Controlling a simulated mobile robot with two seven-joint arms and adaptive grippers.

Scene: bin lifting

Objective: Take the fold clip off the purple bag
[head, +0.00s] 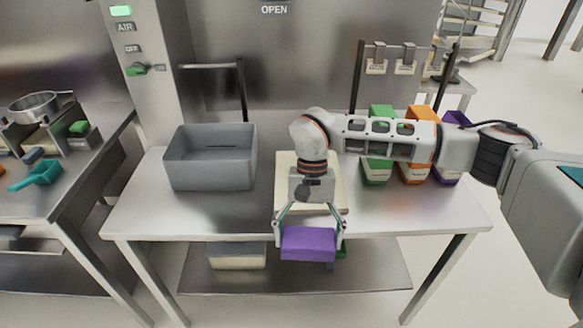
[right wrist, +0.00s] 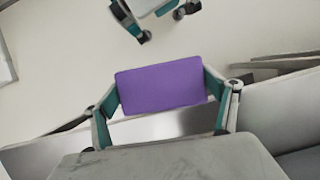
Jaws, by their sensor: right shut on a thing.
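The purple bag (head: 456,118) stands at the right end of the row of bags on the steel table, partly hidden by my right arm. I cannot make out a separate fold clip on it. My right gripper (head: 308,238) points down over the table's front edge, left of the bag and apart from it. It is shut on a plain purple block (head: 308,245), with one finger at each end. The purple block also shows in the right wrist view (right wrist: 161,84); I cannot tell whether it is the clip. My left gripper (right wrist: 164,24) shows partly at the top there, fingers apart.
A grey bin (head: 210,172) stands on the left of the table. A pale board (head: 337,195) lies behind my right gripper. A green bag (head: 376,172) and an orange bag (head: 414,172) stand beside the purple one. The table's front left is clear.

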